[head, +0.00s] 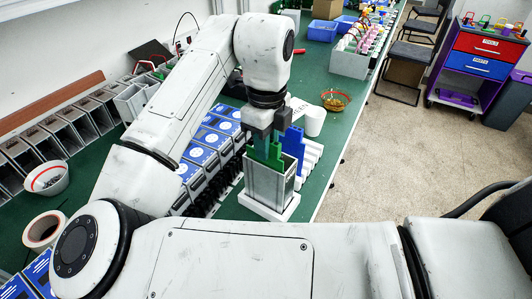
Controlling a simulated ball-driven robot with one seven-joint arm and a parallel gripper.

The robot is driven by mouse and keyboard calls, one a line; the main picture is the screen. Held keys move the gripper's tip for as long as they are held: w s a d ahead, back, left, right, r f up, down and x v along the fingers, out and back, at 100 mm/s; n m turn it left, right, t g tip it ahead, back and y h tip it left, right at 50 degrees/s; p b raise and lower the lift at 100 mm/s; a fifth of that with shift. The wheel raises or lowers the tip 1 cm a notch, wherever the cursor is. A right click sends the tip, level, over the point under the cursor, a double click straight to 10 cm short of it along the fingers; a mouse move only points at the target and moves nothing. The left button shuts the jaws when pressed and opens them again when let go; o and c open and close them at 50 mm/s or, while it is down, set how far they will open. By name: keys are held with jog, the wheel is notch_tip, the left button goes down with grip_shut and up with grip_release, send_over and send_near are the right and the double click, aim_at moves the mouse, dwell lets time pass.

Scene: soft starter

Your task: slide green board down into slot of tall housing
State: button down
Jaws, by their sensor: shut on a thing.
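The tall housing (268,190) is a grey, open-topped upright box on a white base, standing on the green bench near its right edge. My gripper (264,136) points down over the housing and is shut on the green board (268,153). The board is upright, and its lower part is at or inside the housing's open top. The slot itself is too small to make out, so I cannot tell how deep the board sits or whether it is in line.
A blue board (293,143) stands just right of my gripper, by white parts. A row of blue-faced units (209,145) runs along the left. A bowl (335,101) and a grey bin (349,64) are farther back. The bench edge is close on the right.

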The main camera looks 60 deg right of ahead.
jog(key=shift+f, duration=0.2)
jog(key=shift+f+b, duration=0.75)
jog(key=shift+f, duration=0.2)
jog(key=shift+r, duration=0.1)
jog(key=c, duration=0.8)
grip_release()
jog(key=shift+c, duration=0.2)
jog(key=o, duration=0.3)
jog(key=shift+r+p, duration=0.2)
jog(key=shift+p, duration=0.1)
jog(key=shift+o, duration=0.2)
jog(key=shift+r+p, duration=2.75)
jog(key=shift+r, duration=0.55)
